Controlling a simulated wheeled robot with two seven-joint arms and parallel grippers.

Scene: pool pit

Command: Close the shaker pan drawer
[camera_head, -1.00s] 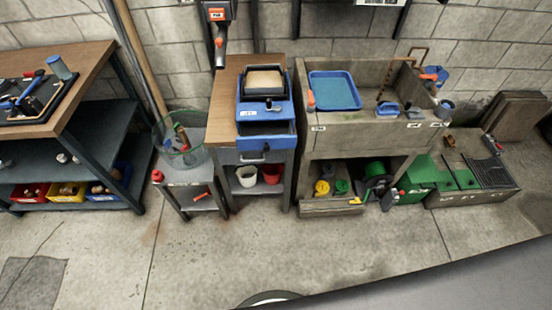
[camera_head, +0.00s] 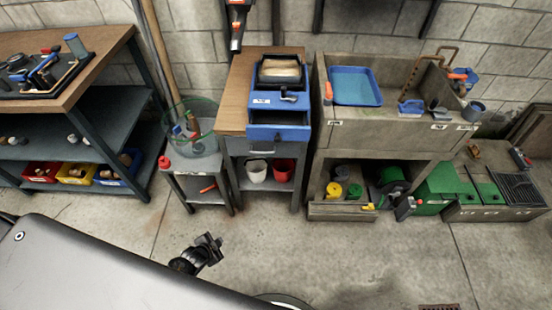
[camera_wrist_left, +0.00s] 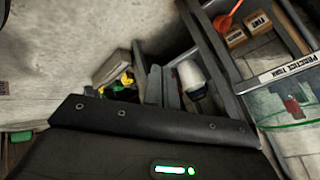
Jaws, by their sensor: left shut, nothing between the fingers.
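The blue shaker unit (camera_head: 283,102) sits on a wood-topped stand, with a pan and a small dark handle on top. Its blue drawer (camera_head: 278,133) sticks out at the front, with a dark open space showing behind its front panel. My left gripper (camera_head: 212,244) is shut and empty. It hangs over the floor at the lower middle of the head view, well in front of the stand and apart from the drawer. The left wrist view shows low shelves and floor, not the drawer. My right gripper is not in view.
A small side stand (camera_head: 198,180) with a mesh basket is left of the shaker stand. A grey sink unit (camera_head: 385,130) with a blue tray (camera_head: 356,86) is to the right. White and red buckets sit below the drawer. The floor (camera_head: 330,250) in front is clear.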

